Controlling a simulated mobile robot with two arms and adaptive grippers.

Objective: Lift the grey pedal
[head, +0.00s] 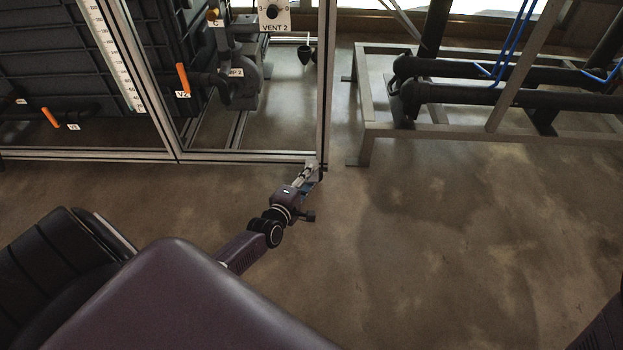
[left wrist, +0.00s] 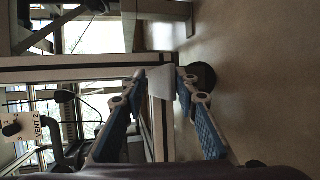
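The grey pedal (left wrist: 161,82) is a pale, wedge-shaped piece at the foot of the metal frame's corner post. In the left wrist view it lies between the fingertips of my left gripper (left wrist: 161,75). The fingers, with blue pads, stand apart on either side of it, and a small gap seems to show on each side. In the head view my left gripper (head: 308,176) reaches the lower corner of the frame and hides most of the pedal there. My right gripper is not in view.
The aluminium frame (head: 249,157) encloses machinery with orange handles (head: 183,79) and a VENT 2 dial (head: 272,12). To the right, a metal stand (head: 366,120) carries dark pipes (head: 470,94). Open floor (head: 450,250) lies in front. A dark round thing (left wrist: 204,76) sits behind one finger.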

